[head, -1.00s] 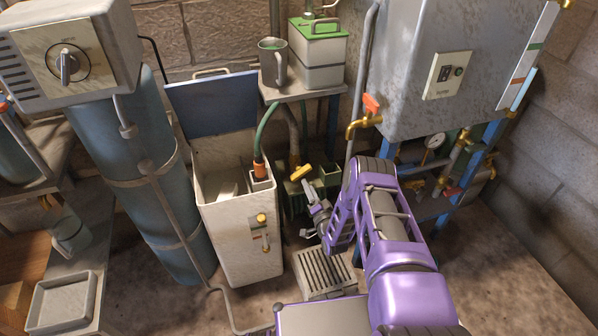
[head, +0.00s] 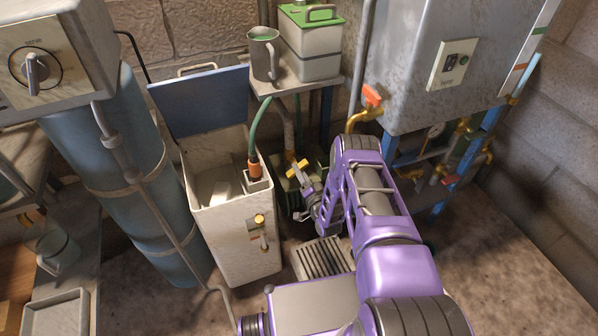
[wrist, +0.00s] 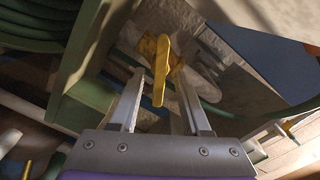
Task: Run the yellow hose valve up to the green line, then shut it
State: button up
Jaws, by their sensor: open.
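In the wrist view the yellow handle (wrist: 160,70) lies between and just beyond my fingertips, with no clear contact. My gripper (head: 304,182) is open around or just short of it; the wrist view shows both fingers apart (wrist: 158,82). A gauge strip (head: 525,60) on the grey tank (head: 420,70) carries a green line (head: 540,30) and an orange one lower down. The liquid level is too small to read.
The open pale bin (head: 235,225) with a green hose (head: 258,125) stands left of my arm. An orange-handled tap (head: 372,95) and the tank sit above right. A slatted grate (head: 320,258) lies on the floor. Floor at the lower right is clear.

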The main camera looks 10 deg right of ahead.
jog(key=shift+c, duration=0.4)
grip_shut()
jog(key=shift+m, duration=0.3)
jog(key=shift+f+m, duration=0.1)
jog(key=shift+m, duration=3)
